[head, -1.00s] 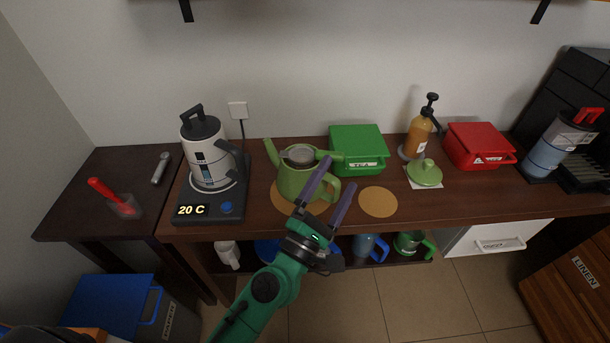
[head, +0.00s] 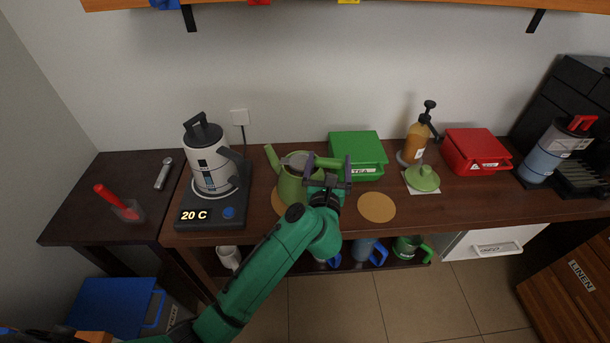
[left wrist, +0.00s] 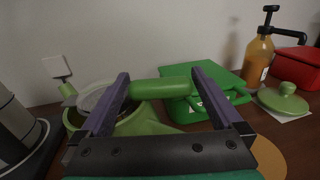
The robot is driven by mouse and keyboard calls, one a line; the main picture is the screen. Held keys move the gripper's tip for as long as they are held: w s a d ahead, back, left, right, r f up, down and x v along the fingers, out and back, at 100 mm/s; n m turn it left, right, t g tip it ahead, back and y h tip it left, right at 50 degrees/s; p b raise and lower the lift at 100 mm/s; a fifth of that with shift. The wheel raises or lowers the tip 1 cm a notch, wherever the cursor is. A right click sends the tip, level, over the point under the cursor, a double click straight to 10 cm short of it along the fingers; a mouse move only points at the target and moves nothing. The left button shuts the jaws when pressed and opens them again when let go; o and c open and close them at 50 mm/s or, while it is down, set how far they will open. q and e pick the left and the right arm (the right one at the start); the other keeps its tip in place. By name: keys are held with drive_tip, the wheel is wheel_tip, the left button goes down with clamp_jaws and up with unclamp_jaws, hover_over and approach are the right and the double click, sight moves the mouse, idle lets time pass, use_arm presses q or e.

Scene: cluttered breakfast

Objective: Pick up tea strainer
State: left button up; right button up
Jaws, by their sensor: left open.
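The tea strainer (head: 297,161) sits in the mouth of the green teapot (head: 288,188), its grey bowl inside the rim and its green handle pointing right. In the left wrist view the strainer's grey bowl (left wrist: 98,98) shows behind the left finger, and its thick green handle spans the gap between the fingers. My left gripper (head: 329,160) is open, with one finger on each side of the handle as seen from the wrist. I cannot tell whether either finger touches it. The gripper hides part of the teapot in the head view. My right gripper is not in view.
A green box (head: 358,147) stands close behind and right of the gripper. A kettle (head: 208,160) on its base is to the left. The teapot's green lid (head: 423,178), a syrup bottle (head: 416,143) and a red box (head: 476,150) are to the right. A round coaster (head: 376,207) lies bare.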

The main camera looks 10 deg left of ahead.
use_arm(q)
drive_tip(key=shift+w+f, duration=0.1)
drive_tip(key=shift+w, duration=0.65)
drive_tip(key=shift+s, duration=0.15)
drive_tip(key=c, duration=1.5)
wheel_tip(320, 180, up, 20)
drive_tip(key=p, duration=0.2)
